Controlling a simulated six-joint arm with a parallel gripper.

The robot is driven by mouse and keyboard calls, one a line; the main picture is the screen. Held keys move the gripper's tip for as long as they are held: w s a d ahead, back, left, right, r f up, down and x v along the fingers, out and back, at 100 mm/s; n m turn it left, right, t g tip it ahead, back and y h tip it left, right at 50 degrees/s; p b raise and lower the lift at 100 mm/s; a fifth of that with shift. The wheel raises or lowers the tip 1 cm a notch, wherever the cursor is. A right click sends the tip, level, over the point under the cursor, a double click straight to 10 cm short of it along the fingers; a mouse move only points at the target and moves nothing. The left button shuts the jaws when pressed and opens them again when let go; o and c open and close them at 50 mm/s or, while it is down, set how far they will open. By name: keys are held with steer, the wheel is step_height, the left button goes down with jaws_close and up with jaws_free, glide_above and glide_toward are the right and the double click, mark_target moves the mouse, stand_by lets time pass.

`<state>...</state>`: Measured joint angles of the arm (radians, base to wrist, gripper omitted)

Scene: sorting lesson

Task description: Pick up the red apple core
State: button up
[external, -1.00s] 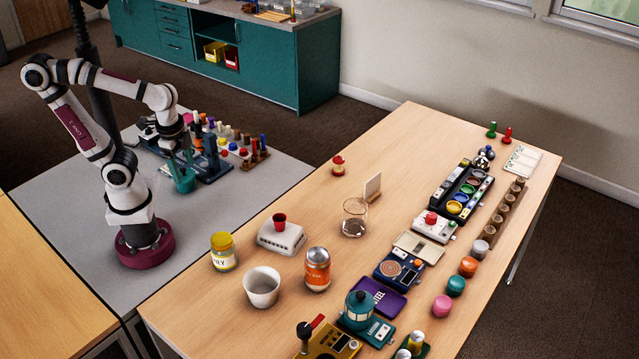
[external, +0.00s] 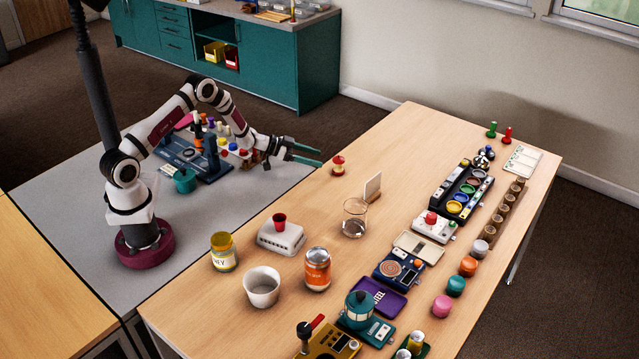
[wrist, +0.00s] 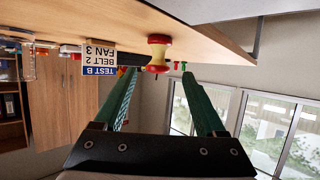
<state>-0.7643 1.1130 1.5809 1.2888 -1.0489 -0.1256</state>
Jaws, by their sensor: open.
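The red apple core (external: 338,165) stands upright near the back left edge of the wooden table, red at its ends with a pale yellow middle. It also shows in the wrist view (wrist: 158,53), where the picture is upside down, between and beyond my fingertips. My gripper (external: 319,158) is stretched out level with its green fingers pointing at the core, just left of it. In the wrist view my gripper (wrist: 158,74) is open, with nothing between its fingers. The core looks apart from both fingers.
A small upright card (external: 372,186) stands right of the core, with a clear glass (external: 355,218) in front of it. A white box with a red cup (external: 280,221) stands nearer. The wood around the core is bare.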

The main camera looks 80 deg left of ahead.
mark_target(334, 162)
steer(key=x, duration=0.7)
steer(key=shift+w+d, duration=0.1)
steer(key=shift+w, duration=0.25)
jaws_close()
